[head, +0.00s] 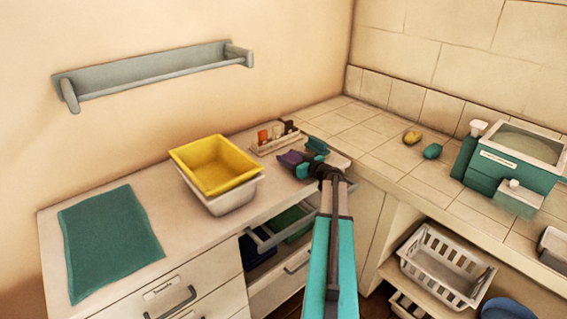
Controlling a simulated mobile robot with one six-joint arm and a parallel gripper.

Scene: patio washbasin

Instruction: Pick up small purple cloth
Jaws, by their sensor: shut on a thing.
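The small purple cloth (290,158) shows at the tip of my gripper (304,161), near the right end of the white counter. My gripper reaches in from the front with its teal fingers shut on the cloth. The gripper hides part of the cloth. I cannot tell whether the cloth still touches the counter.
A small rack of bottles (276,140) stands just behind the cloth. A yellow basin (215,165) sits in a white one to the left, beyond it a green towel (110,240). An open drawer (283,240) juts out below. The tiled counter (385,150) lies right.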

